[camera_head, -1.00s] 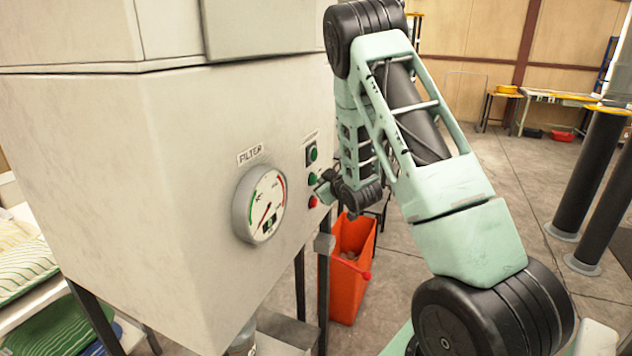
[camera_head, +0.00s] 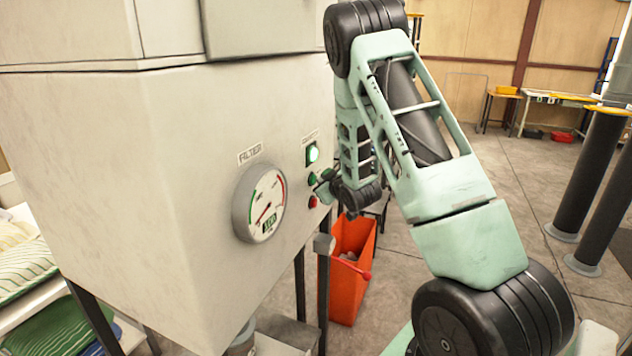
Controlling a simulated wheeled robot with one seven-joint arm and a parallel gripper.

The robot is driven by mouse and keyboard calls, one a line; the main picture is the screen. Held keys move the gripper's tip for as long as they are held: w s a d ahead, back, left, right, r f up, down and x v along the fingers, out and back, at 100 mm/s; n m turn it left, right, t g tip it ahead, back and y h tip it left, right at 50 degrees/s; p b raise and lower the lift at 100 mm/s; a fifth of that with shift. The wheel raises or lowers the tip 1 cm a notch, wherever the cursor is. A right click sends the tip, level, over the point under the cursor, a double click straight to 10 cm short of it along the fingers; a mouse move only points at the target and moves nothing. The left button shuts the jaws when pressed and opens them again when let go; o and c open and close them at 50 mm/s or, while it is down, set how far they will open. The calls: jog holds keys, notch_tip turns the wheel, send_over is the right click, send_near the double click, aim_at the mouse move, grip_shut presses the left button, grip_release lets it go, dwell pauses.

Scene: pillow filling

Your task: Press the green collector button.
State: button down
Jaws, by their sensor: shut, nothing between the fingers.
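The green collector button (camera_head: 312,179) is on the right part of the pale machine's front panel. A brightly lit green lamp (camera_head: 313,153) is above it and a red button (camera_head: 313,201) is below it. My gripper (camera_head: 322,187) is shut and empty, with its tip right beside the green button. I cannot tell whether the tip touches it. My arm comes in from the right and ends at the panel's edge.
A round gauge (camera_head: 260,204) marked FILTER sticks out from the panel, left of the buttons. An orange bin (camera_head: 347,290) stands on the floor under my gripper. Dark posts (camera_head: 588,170) stand at the right. The floor between them is mostly clear.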

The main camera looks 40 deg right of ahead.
jog(key=shift+s+d, duration=0.25)
jog(key=shift+s, duration=0.4)
jog(key=shift+s+d+b, duration=0.3)
jog(key=shift+s, duration=0.5)
jog(key=shift+s+d+b, duration=0.25)
jog(key=shift+s+d, duration=0.1)
jog(key=shift+s, duration=0.4)
jog(key=shift+s+d+b, duration=0.3)
jog(key=shift+s, duration=0.5)
jog(key=s+a+m+g+y, duration=0.1)
jog(key=s+a+g+y, duration=0.15)
jog(key=a, duration=0.75)
jog(key=s+a+m+g+y, duration=0.15)
jog(key=a+g, duration=0.25)
jog(key=a, duration=0.6)
jog(key=s+a+f+n+g+y+b, duration=0.1)
jog(key=s+a+n+g+b, duration=0.2)
jog(key=s+a, duration=0.9)
jog(key=s+a+f+n+g+b, duration=0.2)
jog(key=s+a+n+g+b, duration=0.2)
jog(key=s+a, duration=0.8)
jog(key=a+n, duration=0.2)
jog(key=a, duration=0.2)
jog(key=shift+a+f+y, duration=0.25)
jog(key=shift+a+y, duration=0.1)
jog(key=shift+y, duration=0.05)
